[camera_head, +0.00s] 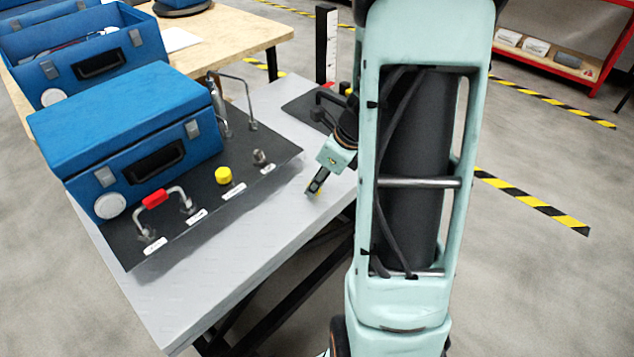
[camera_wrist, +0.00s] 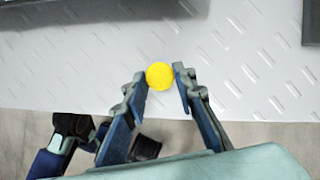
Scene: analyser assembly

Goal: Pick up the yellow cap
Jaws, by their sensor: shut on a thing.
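A small round yellow cap (camera_wrist: 160,76) sits between the two fingertips of my gripper (camera_wrist: 159,73) in the wrist view. The fingers touch it on both sides. My arm hides part of the table there. Another yellow cap (camera_head: 223,175) sits on the black panel, left of my gripper, beside a bare metal fitting (camera_head: 259,158).
The black panel (camera_head: 272,172) carries a blue case (camera_head: 130,130), a red-handled metal tube (camera_head: 155,198) and a taller bent tube (camera_head: 250,100). A second dark panel (camera_head: 300,108) lies behind my gripper. The grey table (camera_head: 270,238) is clear in front of the panel.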

